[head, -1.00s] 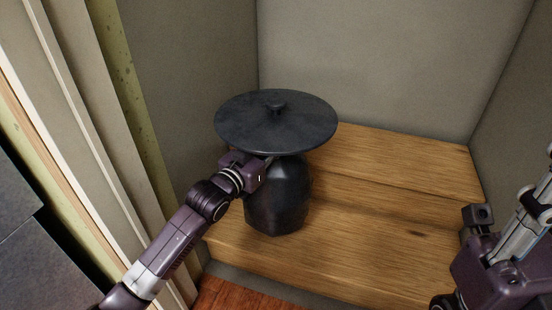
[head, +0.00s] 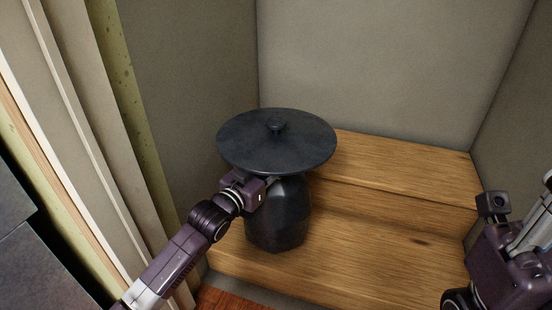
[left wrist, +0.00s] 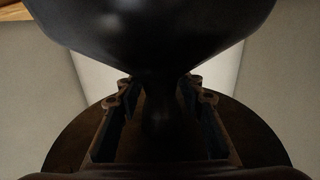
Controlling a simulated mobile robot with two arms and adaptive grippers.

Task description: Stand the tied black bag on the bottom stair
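The tied black bag (head: 278,220) is upright, with a wide flat round top (head: 285,150) above a narrow neck and a faceted body. It is over the left part of the bottom stair (head: 370,262); I cannot tell whether its base touches the wood. My left gripper (head: 268,184) is at the neck, just under the round top. In the left wrist view its fingers (left wrist: 160,98) flank the dark neck (left wrist: 160,125) closely, with the body (left wrist: 150,35) beyond. My right gripper (head: 492,205) is at the right edge, partly in view and away from the bag; its fingers are unclear.
A higher wooden step (head: 410,165) rises behind the bottom stair. Grey walls (head: 390,65) close in the back and both sides. Pale trim (head: 70,150) stands at the left. Reddish floor (head: 225,300) shows below the stair. The right part of the bottom stair is clear.

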